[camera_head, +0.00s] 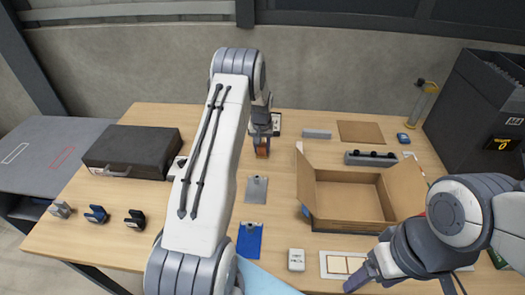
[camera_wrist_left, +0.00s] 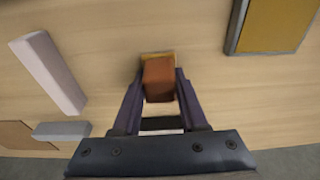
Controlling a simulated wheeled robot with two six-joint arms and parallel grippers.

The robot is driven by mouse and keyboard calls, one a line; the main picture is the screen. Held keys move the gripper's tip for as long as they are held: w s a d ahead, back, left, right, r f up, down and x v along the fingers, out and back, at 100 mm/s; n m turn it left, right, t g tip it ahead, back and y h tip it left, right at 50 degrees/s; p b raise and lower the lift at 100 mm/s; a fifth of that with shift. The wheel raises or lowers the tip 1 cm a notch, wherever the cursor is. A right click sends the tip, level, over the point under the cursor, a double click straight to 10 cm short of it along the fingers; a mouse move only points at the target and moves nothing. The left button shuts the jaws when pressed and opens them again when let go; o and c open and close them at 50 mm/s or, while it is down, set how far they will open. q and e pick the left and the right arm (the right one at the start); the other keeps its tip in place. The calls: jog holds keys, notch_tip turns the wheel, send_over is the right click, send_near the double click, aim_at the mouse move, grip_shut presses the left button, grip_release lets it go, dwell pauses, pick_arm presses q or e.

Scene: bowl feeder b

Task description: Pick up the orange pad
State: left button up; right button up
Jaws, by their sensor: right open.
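The orange pad (camera_wrist_left: 158,80) is a small orange-brown block between the fingers of my left gripper (camera_wrist_left: 160,84) in the left wrist view. Both fingers touch its sides, and the gripper looks shut on it. A yellowish piece shows just beyond the pad. In the head view the pad (camera_head: 262,152) shows at the tip of my left gripper (camera_head: 262,146), over the middle of the table. Whether it touches the table is unclear. My right gripper (camera_head: 360,279) is open at the lower right, by a white framed card (camera_head: 343,265); its fingers are partly hidden.
An open cardboard box (camera_head: 350,201) stands right of the left gripper. A dark case (camera_head: 133,151) lies at the left. Clipboards (camera_head: 256,190) and a white device (camera_head: 296,259) lie in front. A grey bar (camera_head: 317,134) lies behind. Bare wood surrounds the pad.

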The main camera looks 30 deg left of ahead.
aim_at(265, 145)
pick_arm(q)
grip_shut()
jog(key=shift+r, duration=0.55)
jog(key=r+b, duration=0.1)
jog(key=r, duration=0.1)
jog(key=d+r, duration=0.1)
jog(key=shift+d+r+b, duration=0.2)
jog(key=shift+r+b, duration=0.15)
jog(key=shift+b, duration=0.05)
jog(key=s+d+r+b, duration=0.1)
jog(key=d+r+b, duration=0.1)
jog(key=d+r, duration=0.4)
jog(key=d, duration=0.4)
jog(key=shift+r, duration=0.15)
jog(key=shift+d, duration=0.1)
